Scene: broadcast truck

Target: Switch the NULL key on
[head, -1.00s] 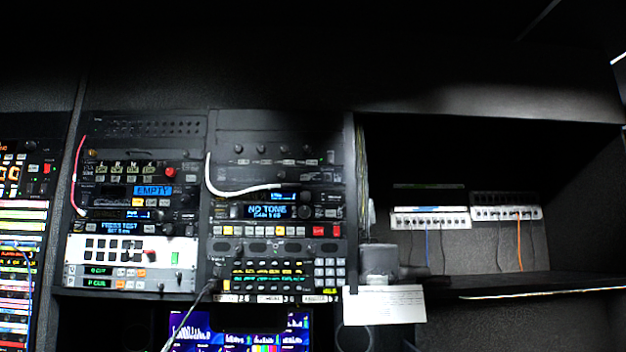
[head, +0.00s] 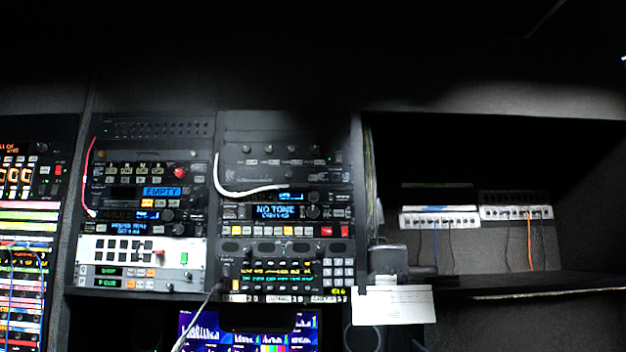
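No key label reading NULL is legible at this size, so I cannot tell which key it is or its state. Candidate keys sit in the rack: a row of white, yellow and red keys (head: 288,231) under the blue NO TONE display (head: 276,212), and a dark panel with yellow and green lettering (head: 276,269) below it. A keypad of pale keys (head: 341,271) is at that panel's right. To the left are a unit with a blue EMPTY display (head: 162,191) and a white panel with dark square keys (head: 121,249). Neither of my grippers is in view.
A screen with coloured graphics (head: 250,332) is below the racks. A white cable (head: 245,191) loops across the right rack. A dark box (head: 388,260) and white card (head: 393,305) are beside it. A dark shelf recess with patch strips (head: 440,218) is at right.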

